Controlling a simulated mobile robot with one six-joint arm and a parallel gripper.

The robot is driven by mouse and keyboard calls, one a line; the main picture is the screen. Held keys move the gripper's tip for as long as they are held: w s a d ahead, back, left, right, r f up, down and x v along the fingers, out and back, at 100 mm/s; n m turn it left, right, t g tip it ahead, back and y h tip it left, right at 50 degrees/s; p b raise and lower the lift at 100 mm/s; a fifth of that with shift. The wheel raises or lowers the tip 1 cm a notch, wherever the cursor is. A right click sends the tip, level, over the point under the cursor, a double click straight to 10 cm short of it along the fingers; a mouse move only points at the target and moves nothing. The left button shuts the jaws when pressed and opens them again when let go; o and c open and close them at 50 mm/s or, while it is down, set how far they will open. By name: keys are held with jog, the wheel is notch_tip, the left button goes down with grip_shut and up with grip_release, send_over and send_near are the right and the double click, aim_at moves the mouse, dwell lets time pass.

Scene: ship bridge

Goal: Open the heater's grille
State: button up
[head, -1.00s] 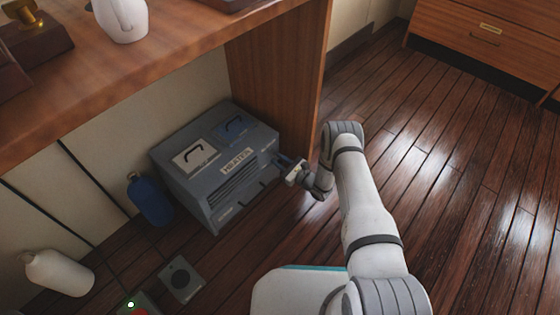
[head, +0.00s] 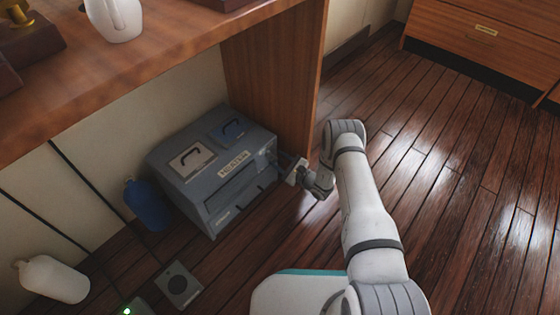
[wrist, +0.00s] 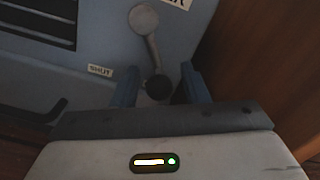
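The heater (head: 200,192) is a blue-grey box on the floor under the desk, with two handled panels on top and a HEATER label (head: 234,165). In the wrist view, dark grille slots (wrist: 40,22) show at the upper left. A grey lever (wrist: 150,45) hangs from a round pivot and ends in a black knob (wrist: 158,88). A SHUT label (wrist: 100,71) is left of the knob. My gripper (wrist: 158,84) is at the heater's right front, its two blue fingers apart on either side of the knob. I cannot tell whether they touch it.
The wooden desk side panel (head: 275,75) stands close behind and right of the heater. A blue bottle (head: 147,205), a white bottle (head: 55,279) and a grey floor plate (head: 178,285) are to the left. The plank floor (head: 440,170) at right is clear.

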jog(key=p+v, duration=0.2)
jog(key=v, duration=0.6)
jog(key=shift+p, duration=0.35)
